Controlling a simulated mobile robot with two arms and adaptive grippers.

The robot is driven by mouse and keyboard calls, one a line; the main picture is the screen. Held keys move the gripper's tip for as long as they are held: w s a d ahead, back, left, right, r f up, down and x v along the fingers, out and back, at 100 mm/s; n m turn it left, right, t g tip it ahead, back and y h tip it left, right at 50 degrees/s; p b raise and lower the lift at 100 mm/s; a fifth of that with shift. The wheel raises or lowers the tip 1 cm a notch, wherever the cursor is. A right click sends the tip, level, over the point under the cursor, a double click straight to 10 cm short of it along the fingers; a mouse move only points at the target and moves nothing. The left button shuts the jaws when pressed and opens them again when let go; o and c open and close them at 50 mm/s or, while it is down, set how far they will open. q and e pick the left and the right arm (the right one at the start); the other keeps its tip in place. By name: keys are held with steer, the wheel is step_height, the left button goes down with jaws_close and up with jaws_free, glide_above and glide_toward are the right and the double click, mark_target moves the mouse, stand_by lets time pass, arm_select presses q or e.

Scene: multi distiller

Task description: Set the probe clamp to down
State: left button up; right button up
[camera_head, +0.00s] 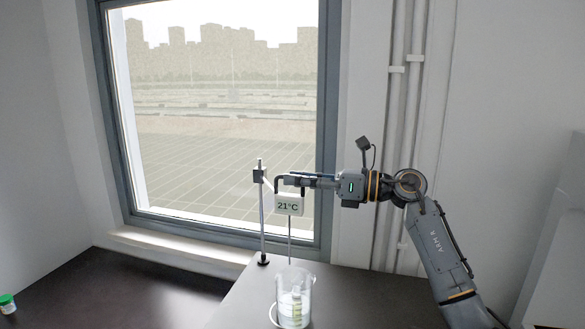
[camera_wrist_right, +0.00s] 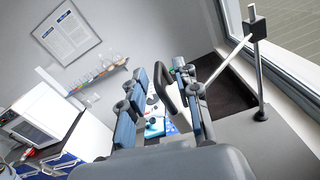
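The probe clamp is a dark block (camera_head: 260,174) on a thin upright stand rod (camera_head: 262,215). A white display box reading 21°C (camera_head: 289,205) hangs beside it, with a dark handle and a thin probe (camera_head: 289,240) running down to a glass beaker (camera_head: 295,298). In the wrist view the dark handle (camera_wrist_right: 168,88) lies between the fingers of my right gripper (camera_wrist_right: 170,75), closer to the right finger. The fingers are apart; whether they touch the handle is unclear. My right gripper (camera_head: 289,181) is just above the display in the head view. My left gripper is not in view.
The dark bench (camera_head: 350,300) has free room right of the beaker. A window (camera_head: 225,110) stands behind the stand, with pipes (camera_head: 397,120) on the wall to its right. A green-lidded jar (camera_head: 7,303) sits far left.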

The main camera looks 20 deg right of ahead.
steer(key=shift+w+a+r, duration=0.1)
steer(key=shift+w+a, duration=0.15)
steer(key=shift+a, duration=0.45)
steer(key=shift+w+a, duration=0.1)
steer(key=shift+w, duration=0.05)
steer(key=shift+c, duration=0.4)
jaws_close()
